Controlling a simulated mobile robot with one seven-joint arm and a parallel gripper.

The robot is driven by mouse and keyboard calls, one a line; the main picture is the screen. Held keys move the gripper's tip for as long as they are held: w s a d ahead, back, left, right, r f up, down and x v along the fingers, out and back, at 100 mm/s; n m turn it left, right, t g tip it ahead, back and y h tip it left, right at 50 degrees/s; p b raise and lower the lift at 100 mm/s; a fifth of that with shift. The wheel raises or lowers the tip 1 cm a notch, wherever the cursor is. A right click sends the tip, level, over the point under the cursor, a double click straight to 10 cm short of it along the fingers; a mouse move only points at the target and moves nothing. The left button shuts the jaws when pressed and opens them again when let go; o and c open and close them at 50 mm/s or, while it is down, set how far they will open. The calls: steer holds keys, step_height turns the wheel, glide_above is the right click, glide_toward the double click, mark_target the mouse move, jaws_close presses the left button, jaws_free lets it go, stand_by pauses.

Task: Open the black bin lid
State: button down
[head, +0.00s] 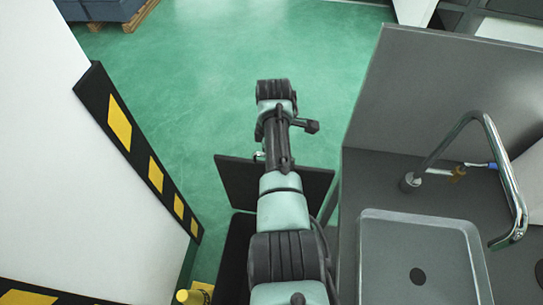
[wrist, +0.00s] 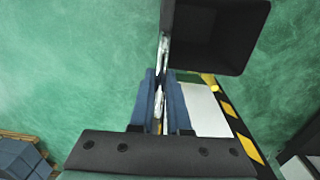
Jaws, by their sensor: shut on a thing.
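The black bin (head: 236,262) stands on the floor below my arm, left of the sink counter. Its dark lid (head: 236,182) is raised at the bin's far side, partly hidden behind my arm. In the wrist view the bin's dark, open inside (wrist: 215,40) shows, and the lid is seen nearly edge-on as a thin strip. In the head view my gripper is hidden by my arm.
A grey counter with a sink (head: 418,270) and curved tap (head: 485,130) stands close on the right. A white wall with a black-and-yellow strip (head: 140,145) is on the left. Green floor (head: 200,90) is clear ahead; blue crates (head: 100,8) lie farther back.

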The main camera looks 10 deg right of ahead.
steer(key=shift+w+d, duration=0.1)
steer(key=shift+w, duration=0.25)
steer(key=c, duration=0.9)
jaws_free()
steer(key=r, duration=0.4)
steer(key=r+b, duration=0.1)
steer(key=r, duration=0.3)
steer(key=s+r, duration=0.1)
steer(key=r, duration=0.4)
